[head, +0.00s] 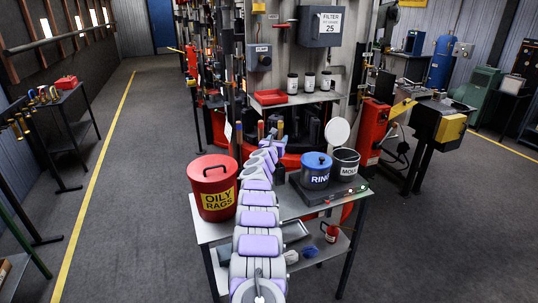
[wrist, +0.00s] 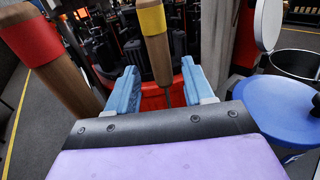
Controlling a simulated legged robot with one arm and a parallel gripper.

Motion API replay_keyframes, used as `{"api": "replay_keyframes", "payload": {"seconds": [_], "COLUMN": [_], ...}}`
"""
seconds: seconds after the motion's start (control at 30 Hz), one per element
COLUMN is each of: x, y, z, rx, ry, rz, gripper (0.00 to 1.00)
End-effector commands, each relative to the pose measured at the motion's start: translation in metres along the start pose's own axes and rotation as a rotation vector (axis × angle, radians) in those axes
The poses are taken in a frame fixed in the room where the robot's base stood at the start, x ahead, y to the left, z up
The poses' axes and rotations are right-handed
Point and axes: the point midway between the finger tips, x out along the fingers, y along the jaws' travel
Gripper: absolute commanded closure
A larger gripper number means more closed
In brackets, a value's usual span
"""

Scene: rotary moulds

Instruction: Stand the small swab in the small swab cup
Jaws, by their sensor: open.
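In the wrist view a wooden handle with a yellow band (wrist: 152,20) stands nearly upright, its narrowing lower end between the blue fingers of my gripper (wrist: 161,75). My gripper is open, with a gap visible on each side of the handle. A thicker wooden handle with a red band (wrist: 28,38) leans at the left. I cannot tell for sure which one is the small swab; their working ends are hidden. In the head view my gripper (head: 268,150) is over the bench's back edge. I cannot make out the small swab cup.
The RING pot's blue lid (wrist: 265,105) is close right of my gripper. Red machinery stands behind.

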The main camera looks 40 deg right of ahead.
Motion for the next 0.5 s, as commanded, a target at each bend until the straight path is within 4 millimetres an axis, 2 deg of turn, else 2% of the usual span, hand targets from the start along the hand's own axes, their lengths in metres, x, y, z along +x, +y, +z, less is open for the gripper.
{"api": "replay_keyframes", "payload": {"seconds": [0.5], "x": [-0.032], "y": [0.002], "z": [-0.002], "rx": [0.002], "ry": [0.002], "rz": [0.003], "gripper": [0.48]}}
